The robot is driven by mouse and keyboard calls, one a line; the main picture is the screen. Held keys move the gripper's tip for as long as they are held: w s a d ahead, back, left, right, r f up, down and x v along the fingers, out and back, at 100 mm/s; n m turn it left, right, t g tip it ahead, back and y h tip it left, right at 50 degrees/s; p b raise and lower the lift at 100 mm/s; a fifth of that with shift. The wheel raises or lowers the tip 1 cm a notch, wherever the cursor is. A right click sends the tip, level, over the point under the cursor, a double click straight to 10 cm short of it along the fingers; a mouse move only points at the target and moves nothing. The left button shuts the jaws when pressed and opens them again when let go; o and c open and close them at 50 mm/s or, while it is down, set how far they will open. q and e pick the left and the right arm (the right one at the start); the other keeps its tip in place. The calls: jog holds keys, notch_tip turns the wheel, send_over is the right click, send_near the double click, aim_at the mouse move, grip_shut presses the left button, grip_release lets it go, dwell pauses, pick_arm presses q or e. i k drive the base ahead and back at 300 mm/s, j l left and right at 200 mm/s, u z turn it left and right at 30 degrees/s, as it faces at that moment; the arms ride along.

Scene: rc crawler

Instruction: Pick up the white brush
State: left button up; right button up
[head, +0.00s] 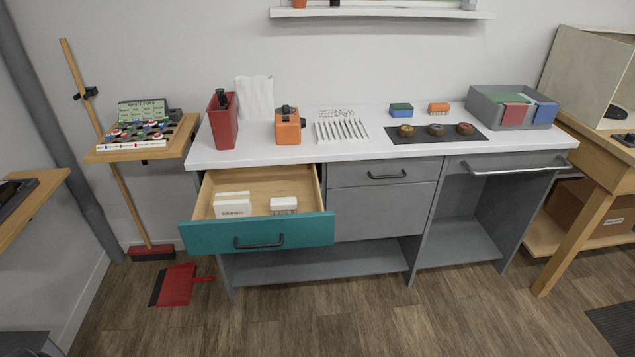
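A small white block-shaped thing (284,203), which looks like the white brush, lies in the right half of the open drawer (258,235). A paler band, perhaps its bristles, shows along its lower front side. The drawer has a teal front with a dark handle and a wooden inside. A white box (233,205) with dark lettering sits to the left of the brush in the same drawer, apart from it. Neither of my grippers is in view.
The white counter (350,150) above holds a red container (222,120), an orange device (288,125), a white rack (341,130), sponges and a grey bin (512,107). A red dustpan (176,285) and broom (151,251) are left of the drawer. Floor in front is clear.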

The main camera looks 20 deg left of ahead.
aim_at(279, 205)
jog(key=i+j+z, duration=0.25)
jog(key=i+j, duration=0.4)
jog(key=j, duration=0.15)
jog(key=j+z, duration=0.1)
jog(key=j, duration=0.4)
jog(key=k+j+z, duration=0.1)
jog(key=j, duration=0.4)
jog(key=j+z, duration=0.1)
jog(key=j, duration=0.45)
jog(key=k+j+z, duration=0.1)
jog(key=j, duration=0.4)
jog(key=k+j, duration=0.2)
jog(key=j+z, duration=0.05)
jog(key=j, duration=0.1)
